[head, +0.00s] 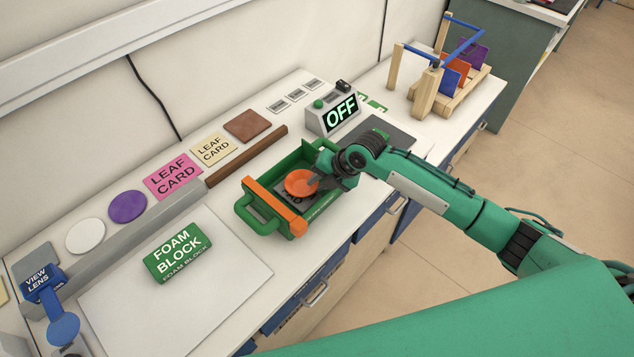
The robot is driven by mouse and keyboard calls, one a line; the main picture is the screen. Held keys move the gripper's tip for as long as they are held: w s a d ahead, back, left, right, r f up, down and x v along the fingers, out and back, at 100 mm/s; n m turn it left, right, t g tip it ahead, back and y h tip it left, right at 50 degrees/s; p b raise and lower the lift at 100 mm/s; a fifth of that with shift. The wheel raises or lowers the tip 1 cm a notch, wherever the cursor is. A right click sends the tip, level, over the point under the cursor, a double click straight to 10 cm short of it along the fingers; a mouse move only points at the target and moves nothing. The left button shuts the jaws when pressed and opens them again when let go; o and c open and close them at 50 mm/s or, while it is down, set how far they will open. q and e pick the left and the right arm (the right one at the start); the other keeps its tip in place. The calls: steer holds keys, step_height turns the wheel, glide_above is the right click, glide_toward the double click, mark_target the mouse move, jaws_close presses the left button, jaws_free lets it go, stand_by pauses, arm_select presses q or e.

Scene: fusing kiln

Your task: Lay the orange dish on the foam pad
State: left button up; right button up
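The orange dish (298,184) is a small round dish inside a green tray (266,224) with a handle at its left end and an orange bar (274,208) across it. A dark lettered surface shows under the dish. My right gripper (318,182) reaches into the tray at the dish's right rim; its fingertips are small and partly hidden, so I cannot tell whether they are closed on the rim. A green block labelled FOAM BLOCK (176,246) lies on a pale flat sheet (215,290) to the left. No pad is labelled as foam pad. My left gripper is out of view.
A box reading OFF (322,122) stands behind the tray, beside a dark grey plate (398,136). A wooden rack (426,100) with coloured panels stands at the far right. Cards and discs line the wall. A blue view lens (62,328) is at left. Much of the pale sheet is clear.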

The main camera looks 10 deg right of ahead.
steer(key=b+v, duration=0.2)
steer(key=v, duration=0.9)
steer(key=shift+r, duration=0.1)
